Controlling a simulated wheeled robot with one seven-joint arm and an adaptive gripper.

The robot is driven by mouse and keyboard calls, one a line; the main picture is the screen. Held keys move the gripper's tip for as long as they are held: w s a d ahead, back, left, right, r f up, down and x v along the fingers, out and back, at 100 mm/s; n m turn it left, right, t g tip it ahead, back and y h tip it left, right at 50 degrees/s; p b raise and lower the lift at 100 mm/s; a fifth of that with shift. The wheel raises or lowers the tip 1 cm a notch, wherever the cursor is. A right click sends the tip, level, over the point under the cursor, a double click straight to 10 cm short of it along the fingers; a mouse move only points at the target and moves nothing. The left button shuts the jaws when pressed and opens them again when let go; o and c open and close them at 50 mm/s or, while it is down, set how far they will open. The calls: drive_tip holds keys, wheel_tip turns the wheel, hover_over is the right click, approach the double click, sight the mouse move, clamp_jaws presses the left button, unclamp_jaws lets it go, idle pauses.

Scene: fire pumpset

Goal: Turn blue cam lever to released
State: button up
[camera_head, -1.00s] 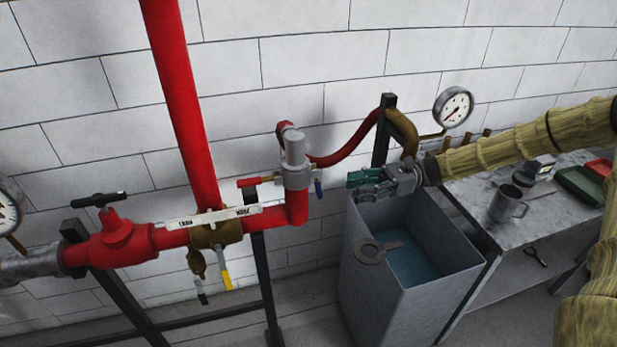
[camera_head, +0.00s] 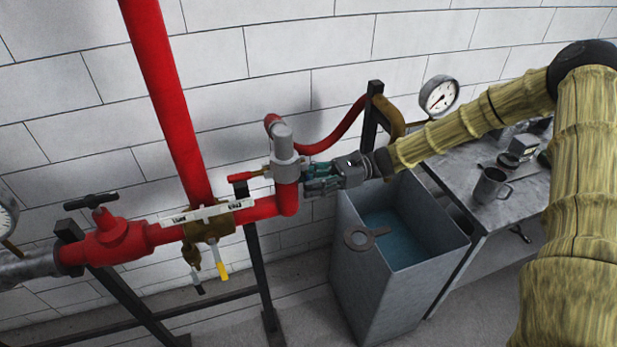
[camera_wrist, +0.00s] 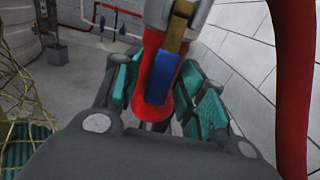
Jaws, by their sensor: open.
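The blue cam lever (camera_wrist: 163,82) hangs down beside the red pipe in the wrist view, below a brass-coloured piece (camera_wrist: 178,25). In the head view it is hidden by my gripper. The grey coupling (camera_head: 286,166) stands upright on the red pipe end. My gripper (camera_head: 311,179) is at the coupling's right side, with its green-padded fingers pointing left. In the wrist view the open fingers (camera_wrist: 162,95) lie on either side of the blue lever and the red pipe end. I cannot tell whether either finger touches the lever.
A red lever (camera_head: 246,176) sticks out left of the coupling. A red hose (camera_head: 340,135) curves from its top to a black post (camera_head: 372,120). The grey water tank (camera_head: 375,275) stands below my gripper. A bench (camera_head: 480,215) with a mug (camera_head: 490,185) is at right.

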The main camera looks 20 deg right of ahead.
drive_tip(key=shift+a, duration=0.3)
drive_tip(key=shift+d, duration=0.1)
clamp_jaws()
